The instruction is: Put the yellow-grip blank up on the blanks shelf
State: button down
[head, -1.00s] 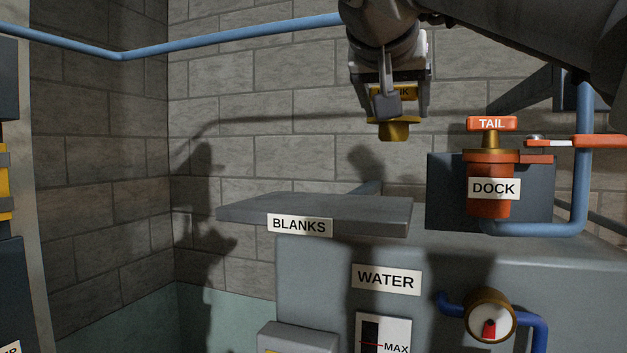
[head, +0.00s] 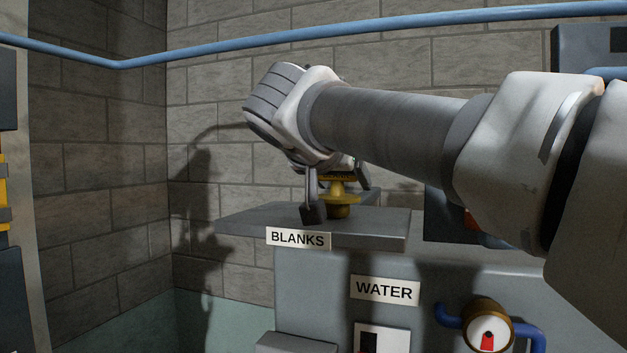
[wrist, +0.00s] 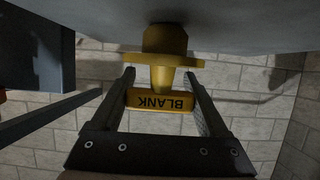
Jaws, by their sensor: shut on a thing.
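The yellow-grip blank (head: 342,198) is upright over the blanks shelf, its brass end down. Its yellow bar lettered BLANK shows in the wrist view (wrist: 160,100), with the flange and brass plug beyond it. My gripper (head: 337,196) is shut on that bar, one finger at each end. The blanks shelf (head: 250,218) is a grey slab with a BLANKS label on its front edge. The plug's end meets the grey shelf surface in the wrist view (wrist: 235,25); I cannot tell whether it bears on it. My arm hides part of the shelf's back.
A grey cabinet labelled WATER (head: 310,275) stands below the shelf, with a gauge dial (head: 489,328) at right. The dock's dark backplate (head: 433,200) is mostly hidden behind my arm. A blue pipe (head: 215,45) runs along the wall above. The shelf's left part is clear.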

jog(key=shift+f, duration=0.15)
grip_release()
jog(key=shift+r, duration=0.2)
jog(key=b+v, duration=0.2)
jog(key=v, duration=1)
jog(key=shift+b, duration=0.3)
jog(key=shift+f, duration=0.1)
